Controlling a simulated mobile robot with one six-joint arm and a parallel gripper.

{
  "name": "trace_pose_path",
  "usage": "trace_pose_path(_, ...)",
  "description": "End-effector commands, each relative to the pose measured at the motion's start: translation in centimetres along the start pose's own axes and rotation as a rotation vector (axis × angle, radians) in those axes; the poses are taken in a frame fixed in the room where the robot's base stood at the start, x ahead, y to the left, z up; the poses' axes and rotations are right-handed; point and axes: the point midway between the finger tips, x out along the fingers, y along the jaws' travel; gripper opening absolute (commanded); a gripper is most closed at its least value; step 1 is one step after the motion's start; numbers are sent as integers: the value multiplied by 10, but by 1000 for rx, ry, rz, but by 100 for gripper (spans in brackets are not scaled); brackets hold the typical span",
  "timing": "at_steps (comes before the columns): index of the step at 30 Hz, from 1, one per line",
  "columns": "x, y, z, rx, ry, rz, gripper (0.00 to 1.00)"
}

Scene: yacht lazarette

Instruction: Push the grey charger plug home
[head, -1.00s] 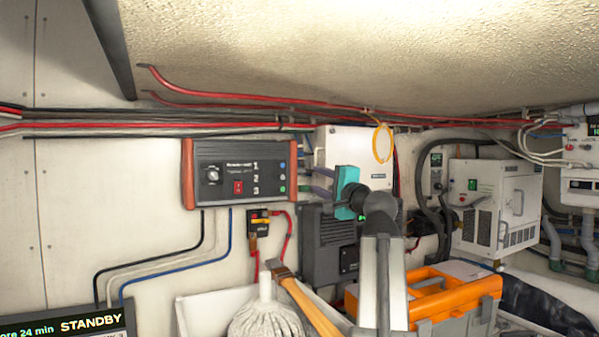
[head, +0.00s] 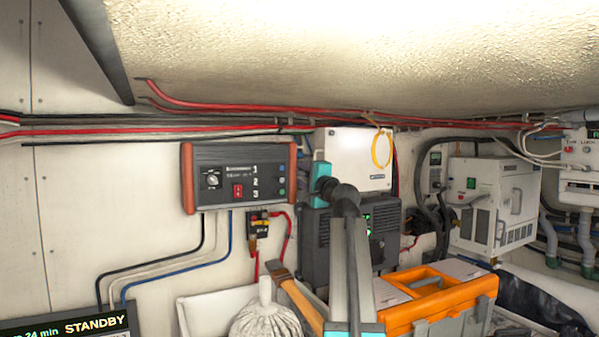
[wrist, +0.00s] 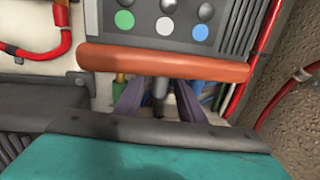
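The charger (head: 238,190) is a dark grey box with red-orange end pieces on the back wall. Its dial, red switch and several coloured buttons face me. My teal-bodied gripper (head: 309,178) is at its right side, pointing left. In the wrist view, the charger's orange end piece (wrist: 165,62) runs across the picture. Below it, a dark grey cylindrical plug (wrist: 160,88) stands between the two purple fingers of my gripper (wrist: 160,100). Gaps show on both sides of the plug, so the fingers look open around it. Its seat is hidden behind the end piece.
Green and blue connectors (wrist: 208,97) sit close behind the fingers. A dark grey unit (head: 318,235) and white box (head: 350,155) are just right of the charger. A red-cabled fuse block (head: 259,223) hangs below. An orange-lidded toolbox (head: 435,285) and mop (head: 262,315) stand in front.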

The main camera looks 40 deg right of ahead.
Motion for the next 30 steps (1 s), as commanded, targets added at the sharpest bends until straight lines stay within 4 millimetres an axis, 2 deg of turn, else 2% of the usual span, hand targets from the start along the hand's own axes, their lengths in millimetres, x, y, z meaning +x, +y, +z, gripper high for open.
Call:
trace_pose_path(10,2,0,1,0,0,0,36)
trace_pose_path(15,2,0,1,0,-1,-1,7)
trace_pose_path(17,2,0,1,0,-1,0,0)
trace_pose_path(23,2,0,2,0,-1,0,0)
trace_pose_path(30,2,1,11,1,-3,-1,0)
